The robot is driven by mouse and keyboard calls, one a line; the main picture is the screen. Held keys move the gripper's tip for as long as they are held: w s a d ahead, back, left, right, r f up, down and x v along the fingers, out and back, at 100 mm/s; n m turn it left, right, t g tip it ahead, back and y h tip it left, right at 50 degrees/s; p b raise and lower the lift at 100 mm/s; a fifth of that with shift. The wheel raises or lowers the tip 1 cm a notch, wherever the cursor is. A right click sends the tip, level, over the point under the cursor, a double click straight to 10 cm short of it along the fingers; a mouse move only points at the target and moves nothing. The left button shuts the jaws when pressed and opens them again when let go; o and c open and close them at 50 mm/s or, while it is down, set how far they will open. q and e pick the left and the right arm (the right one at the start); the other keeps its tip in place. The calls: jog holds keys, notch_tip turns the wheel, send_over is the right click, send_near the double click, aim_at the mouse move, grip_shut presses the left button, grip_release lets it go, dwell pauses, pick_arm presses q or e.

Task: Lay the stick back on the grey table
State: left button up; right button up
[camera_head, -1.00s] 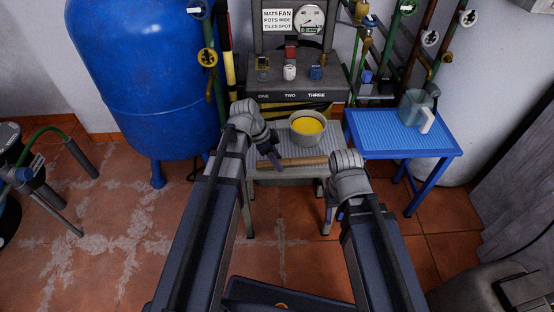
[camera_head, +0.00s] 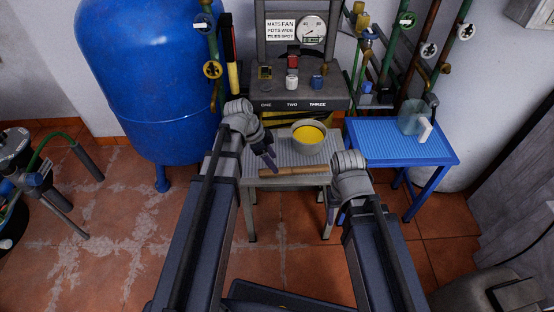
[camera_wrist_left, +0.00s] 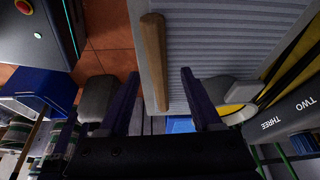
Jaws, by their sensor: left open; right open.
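The wooden stick (camera_head: 295,171) lies along the front part of the ribbed grey table (camera_head: 262,183). In the left wrist view the stick (camera_wrist_left: 153,60) lies near the table's edge (camera_wrist_left: 200,60). My left gripper (camera_head: 270,164) is open at the stick's left end. In the left wrist view its two dark fingers (camera_wrist_left: 160,88) stand apart, with the stick between and beyond them; I see no contact. My right gripper (camera_head: 334,210) is low by the table's right front corner, away from the stick; its fingers are mostly hidden behind its wrist.
A grey pot of yellow paint (camera_head: 308,137) stands on the grey table behind the stick. A dispenser (camera_head: 292,95) with small coloured knobs is behind it. A blue table (camera_head: 385,150) with a clear jug (camera_head: 412,118) stands at the right. A big blue tank (camera_head: 150,85) is at the left.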

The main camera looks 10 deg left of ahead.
pick_arm(q)
jog(key=p+v, duration=0.1)
jog(key=v, duration=0.2)
jog(key=shift+p, duration=0.3)
jog(key=shift+s+d+f, duration=0.15)
jog(key=shift+d, duration=0.1)
jog(key=s+d+f+n+g+y, duration=0.1)
jog(key=s+d+n+g+y, duration=0.1)
jog(key=s+d+n+y, duration=0.7)
jog(key=s+d+r+h+p, duration=0.1)
jog(key=s+r+p, duration=0.1)
jog(key=r+p, duration=1.2)
jog(key=s+d+r+n+h+p, duration=0.1)
jog(key=s+d+r+h+p, duration=0.1)
jog(key=r+p, duration=1.3)
jog(key=shift+s+h, duration=0.3)
pick_arm(e)
notch_tip(320, 180, up, 32)
jog(key=shift+a, duration=0.1)
